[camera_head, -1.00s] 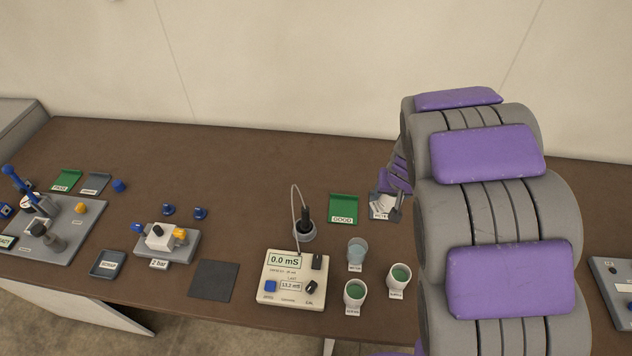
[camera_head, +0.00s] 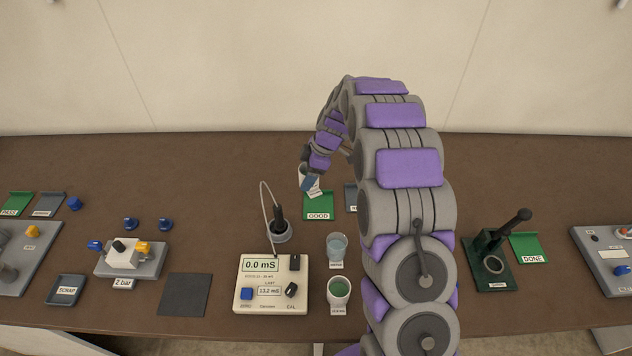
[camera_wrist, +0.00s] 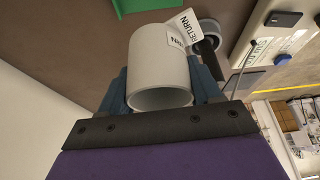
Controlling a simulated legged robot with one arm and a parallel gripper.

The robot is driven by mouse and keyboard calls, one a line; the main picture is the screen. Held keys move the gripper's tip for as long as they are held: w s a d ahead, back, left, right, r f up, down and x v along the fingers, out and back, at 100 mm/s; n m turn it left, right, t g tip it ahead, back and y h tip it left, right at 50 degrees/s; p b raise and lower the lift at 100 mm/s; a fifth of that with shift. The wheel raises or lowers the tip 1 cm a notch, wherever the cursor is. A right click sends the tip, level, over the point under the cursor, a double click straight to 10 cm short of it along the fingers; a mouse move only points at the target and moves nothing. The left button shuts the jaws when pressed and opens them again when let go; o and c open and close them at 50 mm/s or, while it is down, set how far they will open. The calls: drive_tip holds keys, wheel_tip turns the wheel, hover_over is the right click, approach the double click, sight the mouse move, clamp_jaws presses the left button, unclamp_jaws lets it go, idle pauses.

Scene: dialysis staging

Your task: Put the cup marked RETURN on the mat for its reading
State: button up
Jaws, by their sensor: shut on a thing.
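My gripper (camera_head: 310,181) is shut on a pale grey cup (camera_wrist: 160,72), with a finger on either side of it. A white tag on the cup reads RETURN in the wrist view. In the head view the cup (camera_head: 304,171) is partly hidden by my gripper and hangs near the green GOOD tray. In the wrist view its mouth faces the camera; I cannot see any liquid inside. A dark square mat (camera_head: 184,295) lies bare on the bench, left of the meter (camera_head: 262,294), which reads 0.0 mS.
A probe (camera_head: 279,222) stands in a round holder, its cable looping to the meter. My arm hides bench space at right.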

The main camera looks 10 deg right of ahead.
drive_tip(key=d+f+n, duration=0.1)
drive_tip(key=w+d+f+n+g+b, duration=0.1)
drive_tip(key=shift+d+f+n, duration=0.25)
drive_tip(key=shift+f+n, duration=0.1)
drive_tip(key=shift+n, duration=0.05)
drive_tip(key=shift+d+f+n+g, duration=0.3)
drive_tip(key=shift+d+n, duration=0.05)
drive_tip(key=shift+n, duration=0.05)
drive_tip(key=shift+f, duration=3.35)
drive_tip(key=shift+f, duration=0.5)
drive_tip(key=o, duration=1.3)
drive_tip(key=shift+r, duration=0.1)
drive_tip(key=shift+w, duration=0.1)
drive_tip(key=shift+w+d+r, duration=0.15)
drive_tip(key=shift+r, duration=0.35)
drive_tip(key=p+v, duration=0.1)
drive_tip(key=v, duration=0.4)
drive_tip(key=p+v, duration=0.1)
drive_tip(key=v, duration=0.4)
drive_tip(key=p+v, duration=0.1)
drive_tip(key=v, duration=0.5)
drive_tip(key=shift+s+d, duration=0.15)
drive_tip(key=shift+s, duration=0.2)
